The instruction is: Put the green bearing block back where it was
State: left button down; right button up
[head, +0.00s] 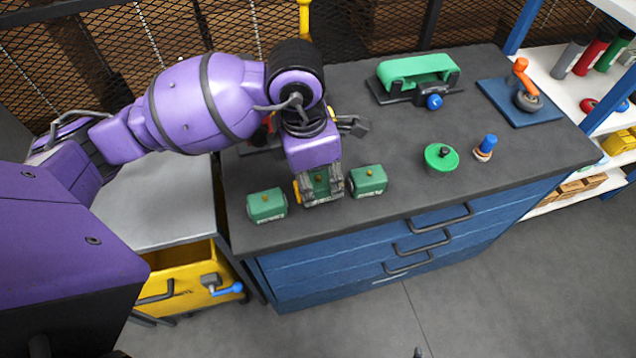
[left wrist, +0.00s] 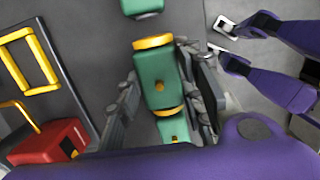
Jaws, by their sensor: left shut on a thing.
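My left gripper (head: 322,198) is shut on a green bearing block (head: 321,183) near the front left of the dark bench top. In the left wrist view, the held block (left wrist: 158,82) has yellow rings at its ends and lies between the fingers. In the head view, a second green block (head: 267,205) stands to its left and a third (head: 368,181) to its right, roughly in one row. The gripper hides much of the held block, and I cannot tell whether it touches the bench.
A green belt unit (head: 418,71) stands at the back, and a blue plate (head: 519,104) with an orange-handled part at the right. A green round part (head: 440,159) and a blue-topped peg (head: 486,147) stand right of the blocks. A yellow drawer (head: 190,282) is at the lower left.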

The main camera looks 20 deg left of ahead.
pick_arm(q)
jog(key=shift+f, duration=0.95)
jog(key=shift+f, duration=0.25)
jog(key=c, duration=1.2)
grip_release()
jog(key=shift+r, duration=0.1)
